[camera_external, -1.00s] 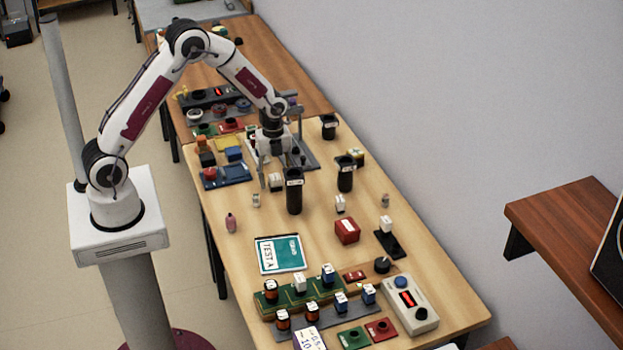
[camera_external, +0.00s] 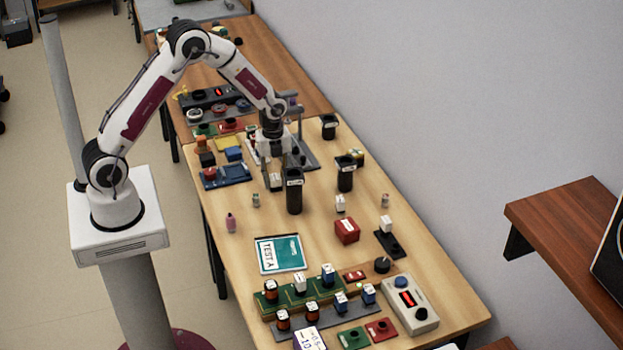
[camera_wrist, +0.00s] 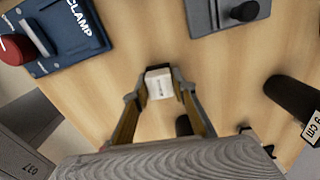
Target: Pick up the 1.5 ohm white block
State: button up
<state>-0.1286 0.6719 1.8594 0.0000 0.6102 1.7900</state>
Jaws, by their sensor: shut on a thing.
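A small white block with a dark base (camera_wrist: 160,84) is between the two fingers of my gripper (camera_wrist: 160,96) in the wrist view. The fingers touch it on both sides, and its printed label is too small to read. In the external view my gripper (camera_external: 275,180) is low over the table, just left of a tall black cylinder, with the block (camera_external: 275,182) between its fingers. Other white blocks stand on the table, one (camera_external: 340,203) right of the cylinder and one (camera_external: 387,224) on a black stand.
The tall black cylinder (camera_external: 294,192) stands very close to the right of my gripper. Another black cylinder (camera_external: 345,175) is further right. A blue clamp (camera_wrist: 62,35) lies at the upper left in the wrist view. The table (camera_external: 285,222) is bare in front of the cylinder.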

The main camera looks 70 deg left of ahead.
aim_at(274, 177)
jog(key=shift+r, duration=0.1)
jog(key=shift+r, duration=4.9)
